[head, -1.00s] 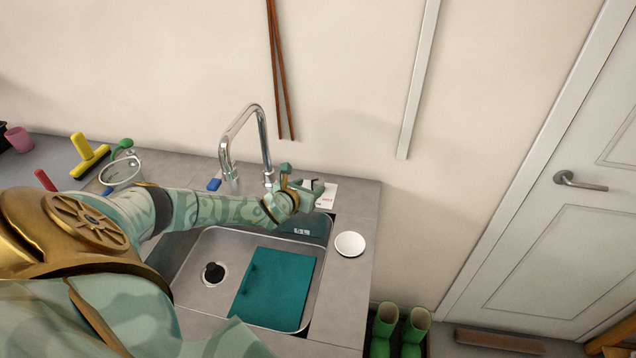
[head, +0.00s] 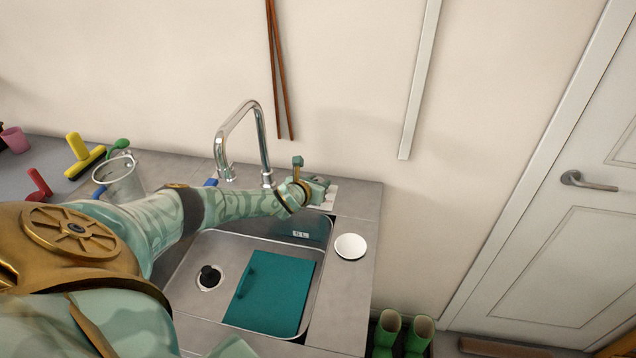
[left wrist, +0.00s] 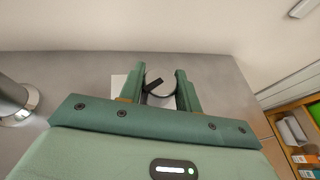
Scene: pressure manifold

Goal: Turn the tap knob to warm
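The tap knob (left wrist: 160,84) is a round pale disc with a dark pointer bar, on the counter beside the tap. In the left wrist view it lies between the two green fingers of my left gripper (left wrist: 161,90). The fingers stand apart on either side of it; whether they press on it I cannot tell. In the head view my left gripper (head: 311,174) is right of the chrome tap (head: 247,130) and hides the knob. A white card (head: 330,196) lies beside the gripper, partly covered; its marks are unreadable. My right gripper is not in view.
The steel sink (head: 213,250) holds a teal board (head: 272,292) and a dark plug (head: 209,277). A white disc (head: 350,246) lies on the right counter. A metal bucket (head: 121,180) and yellow squeegee (head: 85,160) are at left. The wall is close behind the tap.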

